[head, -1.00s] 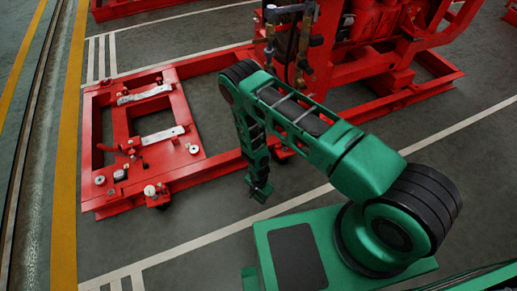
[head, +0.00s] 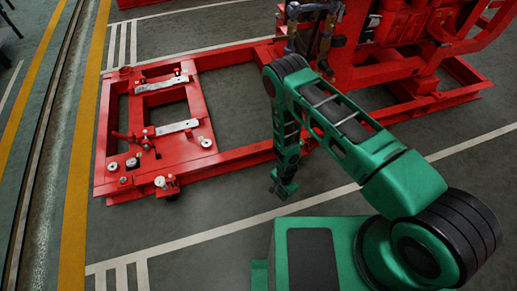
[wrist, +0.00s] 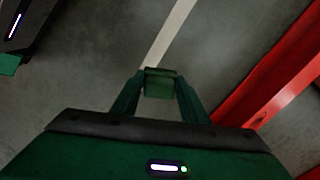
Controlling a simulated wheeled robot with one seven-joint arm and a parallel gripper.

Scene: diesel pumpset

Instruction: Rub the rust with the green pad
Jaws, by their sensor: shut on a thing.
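The pad is above the floor and touches nothing else that I can see. I cannot make out the pad in the head view. I cannot make out any rust in either view.
The red base frame (head: 232,156) carries metal plates and several fittings at its left end. The red pumpset (head: 405,45) stands on its right part. A red beam (wrist: 285,85) runs along the right of the wrist view. The floor (head: 205,220) in front is clear.

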